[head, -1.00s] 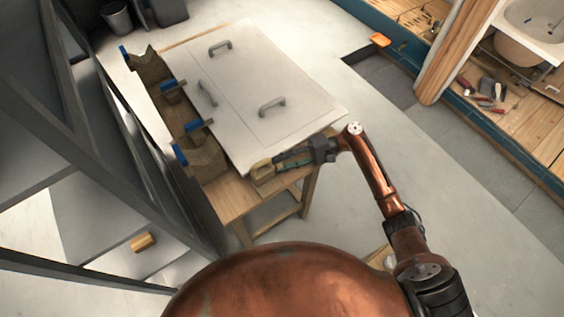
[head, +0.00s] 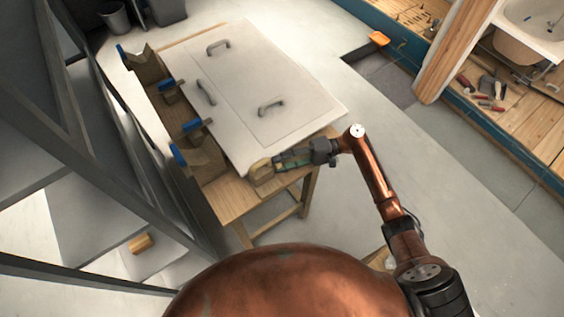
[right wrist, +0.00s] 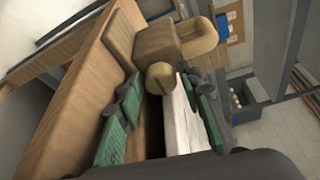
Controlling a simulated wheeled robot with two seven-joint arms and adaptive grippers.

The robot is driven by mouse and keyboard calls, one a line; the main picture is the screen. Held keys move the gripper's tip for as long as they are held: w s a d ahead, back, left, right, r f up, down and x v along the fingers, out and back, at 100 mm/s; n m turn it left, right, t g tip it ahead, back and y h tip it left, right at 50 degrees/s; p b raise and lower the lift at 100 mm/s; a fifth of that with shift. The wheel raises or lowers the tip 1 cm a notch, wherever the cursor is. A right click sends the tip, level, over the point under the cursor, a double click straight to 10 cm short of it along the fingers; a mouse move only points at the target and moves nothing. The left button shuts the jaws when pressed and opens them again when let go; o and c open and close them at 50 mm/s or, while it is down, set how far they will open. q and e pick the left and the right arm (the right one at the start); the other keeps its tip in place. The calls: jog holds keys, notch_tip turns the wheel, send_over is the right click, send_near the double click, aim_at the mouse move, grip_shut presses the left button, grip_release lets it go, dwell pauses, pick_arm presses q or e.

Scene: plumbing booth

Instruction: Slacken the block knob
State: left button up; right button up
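A wooden block (head: 261,174) sits at the front corner of the table, by the edge of a white panel (head: 300,105). In the right wrist view the block (right wrist: 156,42) carries a rounded tan piece (right wrist: 197,38), and a round tan knob (right wrist: 160,76) shows below it. My right gripper (head: 284,161) is beside the block. Its green-padded fingers (right wrist: 158,118) are spread, with the knob just beyond and between their tips; I see no contact. The white panel's edge also shows between the fingers. My left gripper is not in view.
Notched wooden supports with blue tops (head: 180,155) line the table's left side. The panel carries several grey handles (head: 271,107). A dark metal frame (head: 75,150) stands at the left. The floor right of the table (head: 450,180) is clear.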

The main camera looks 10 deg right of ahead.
jog(key=shift+o, duration=1)
jog(key=d, duration=0.5)
jog(key=d+r, duration=0.1)
jog(key=d, duration=0.2)
jog(key=shift+w, duration=0.25)
